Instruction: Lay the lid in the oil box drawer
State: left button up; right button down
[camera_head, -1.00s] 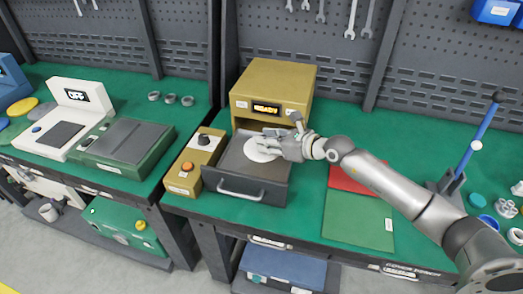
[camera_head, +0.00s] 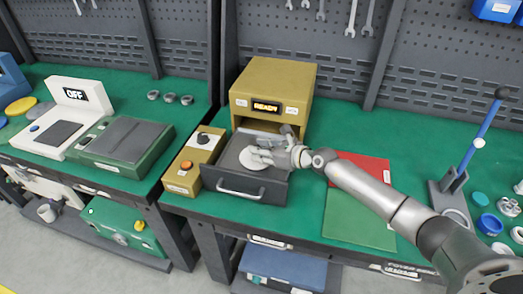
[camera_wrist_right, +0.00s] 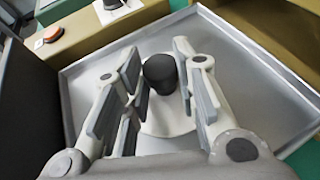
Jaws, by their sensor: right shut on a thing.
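The lid, a white disc (camera_head: 251,160) with a black knob (camera_wrist_right: 160,72), is low over or on the floor of the open grey oil box drawer (camera_head: 222,178). I cannot tell whether it touches the floor. My right gripper (camera_head: 262,152) reaches in from the right, its fingers on both sides of the knob, shut on the lid. The gripper covers part of the disc in both views. The drawer belongs to the yellow oil box (camera_head: 272,82), whose display reads READY. My left gripper is not in view.
A yellow control box (camera_head: 190,172) with an orange button stands close to the drawer's left side. A red mat (camera_head: 372,170) and a green mat (camera_head: 350,218) lie to the right. A blue-handled lever stand (camera_head: 478,135) is at the far right.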

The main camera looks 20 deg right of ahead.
jog(key=c, duration=1.1)
grip_release()
jog(key=shift+f, duration=0.1)
jog(key=shift+c, duration=0.2)
jog(key=shift+r, duration=0.2)
jog(key=v, duration=1.1)
jog(key=shift+f, duration=0.1)
jog(key=shift+s+d+r, duration=0.25)
jog(key=shift+s+r, duration=0.05)
jog(key=shift+s, duration=0.05)
